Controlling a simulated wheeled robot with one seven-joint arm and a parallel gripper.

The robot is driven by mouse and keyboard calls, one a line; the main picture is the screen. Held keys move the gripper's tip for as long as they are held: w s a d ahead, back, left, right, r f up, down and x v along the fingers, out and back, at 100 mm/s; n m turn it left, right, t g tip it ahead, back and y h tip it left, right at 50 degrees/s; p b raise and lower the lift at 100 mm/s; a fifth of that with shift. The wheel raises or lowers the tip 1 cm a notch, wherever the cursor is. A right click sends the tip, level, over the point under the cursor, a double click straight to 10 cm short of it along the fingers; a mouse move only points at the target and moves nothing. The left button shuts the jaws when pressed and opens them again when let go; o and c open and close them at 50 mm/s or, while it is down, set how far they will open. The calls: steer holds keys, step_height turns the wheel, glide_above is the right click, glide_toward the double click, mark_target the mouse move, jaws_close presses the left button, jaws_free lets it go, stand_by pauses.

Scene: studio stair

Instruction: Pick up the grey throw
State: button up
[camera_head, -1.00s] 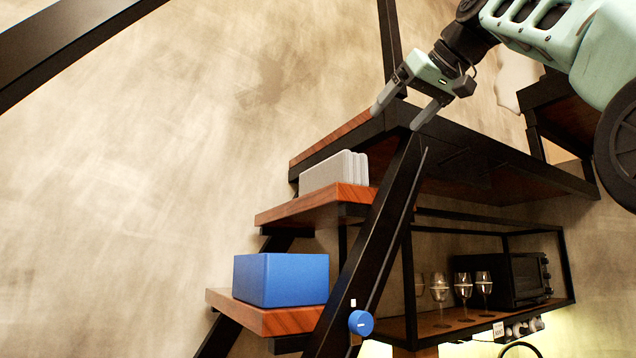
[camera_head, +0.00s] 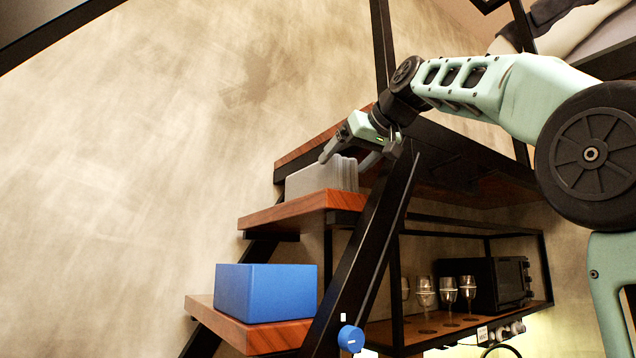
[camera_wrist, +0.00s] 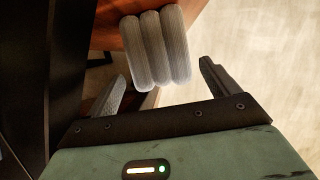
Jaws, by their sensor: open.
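The grey throw (camera_head: 322,178) is a folded light-grey bundle on a wooden stair tread, in the middle of the head view. In the wrist view the throw (camera_wrist: 156,50) shows as several upright ribbed folds, ahead of my gripper and between the lines of its two fingers. My gripper (camera_head: 343,160) is open and just above and beside the throw's upper right in the head view. The wrist view shows the open gripper (camera_wrist: 162,88) with nothing between its fingertips. A little of the throw's top is hidden behind the gripper in the head view.
The throw's tread (camera_head: 300,212) sits below a higher tread (camera_head: 300,150). A black diagonal stringer (camera_head: 375,235) runs close to the gripper on the right. A blue box (camera_head: 265,292) is on a lower tread. Wine glasses (camera_head: 448,290) and a black oven (camera_head: 498,283) stand on a shelf.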

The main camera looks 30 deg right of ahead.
mark_target(318, 185)
steer(key=p+x, duration=0.2)
steer(key=x, duration=0.2)
steer(key=shift+w+a+p, duration=0.1)
steer(key=shift+a+p, duration=0.05)
steer(key=shift+p, duration=0.25)
steer(key=shift+w+f, duration=0.3)
steer(key=shift+w, duration=0.2)
steer(key=shift+r, duration=0.1)
steer(key=c, duration=1.3)
